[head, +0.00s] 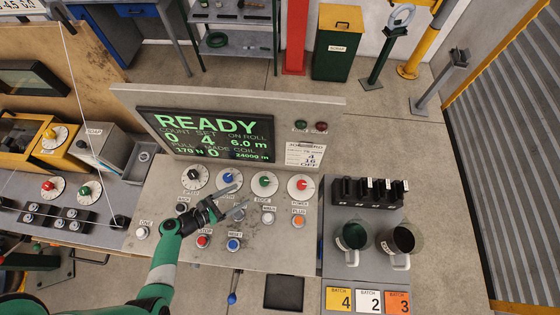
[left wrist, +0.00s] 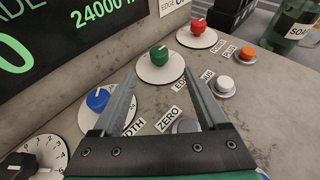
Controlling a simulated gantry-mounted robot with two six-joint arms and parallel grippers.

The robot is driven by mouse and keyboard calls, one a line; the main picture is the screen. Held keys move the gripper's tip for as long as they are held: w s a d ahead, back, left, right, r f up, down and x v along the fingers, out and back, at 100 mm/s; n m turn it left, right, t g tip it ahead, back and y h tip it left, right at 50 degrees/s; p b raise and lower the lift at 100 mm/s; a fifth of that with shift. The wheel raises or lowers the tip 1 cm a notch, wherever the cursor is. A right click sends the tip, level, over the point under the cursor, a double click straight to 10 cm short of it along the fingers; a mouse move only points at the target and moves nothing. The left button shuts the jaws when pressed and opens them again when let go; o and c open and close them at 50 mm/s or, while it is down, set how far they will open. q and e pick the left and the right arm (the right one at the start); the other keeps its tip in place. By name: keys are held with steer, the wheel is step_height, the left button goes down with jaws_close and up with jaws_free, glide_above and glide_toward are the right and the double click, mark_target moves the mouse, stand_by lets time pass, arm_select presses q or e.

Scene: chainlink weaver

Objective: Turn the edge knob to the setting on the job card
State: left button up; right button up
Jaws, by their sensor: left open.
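The edge knob is a green knob (head: 265,181) on a round white dial, third in the row of dials on the sloped panel. In the left wrist view the green knob (left wrist: 158,53) stands just beyond my fingertips, and a finger partly covers its EDGE label. Its dial marks are too small to read. The job card (head: 305,155) is a white card right of the screen; its lines seem to include 4, 16 and OFF. My left gripper (head: 240,199) is open and empty over the panel, below and left of the green knob; it also shows in the left wrist view (left wrist: 161,80).
A blue knob (head: 228,180) and a black knob (head: 193,175) sit to the left, a red knob (head: 301,185) to the right. Several push buttons lie below. The READY screen (head: 205,135) rises behind. Mugs (head: 352,236) stand on the right.

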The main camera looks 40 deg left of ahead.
mark_target(262, 183)
arm_select(q)
steer(key=shift+s+a+f, duration=0.1)
steer(key=shift+f, duration=0.15)
steer(key=w+f+b, duration=0.1)
steer(key=b, duration=0.2)
steer(key=w+b, duration=0.1)
steer(key=b, duration=0.2)
steer(key=shift+d+f+b, duration=0.25)
steer(key=shift+f+b, duration=0.15)
steer(key=x, duration=0.3)
steer(key=b+x, duration=0.1)
steer(key=x, duration=0.1)
steer(key=r+x, duration=0.1)
steer(key=x, duration=0.2)
steer(key=shift+w+d, duration=0.1)
steer(key=shift+w, duration=0.45)
jaws_close()
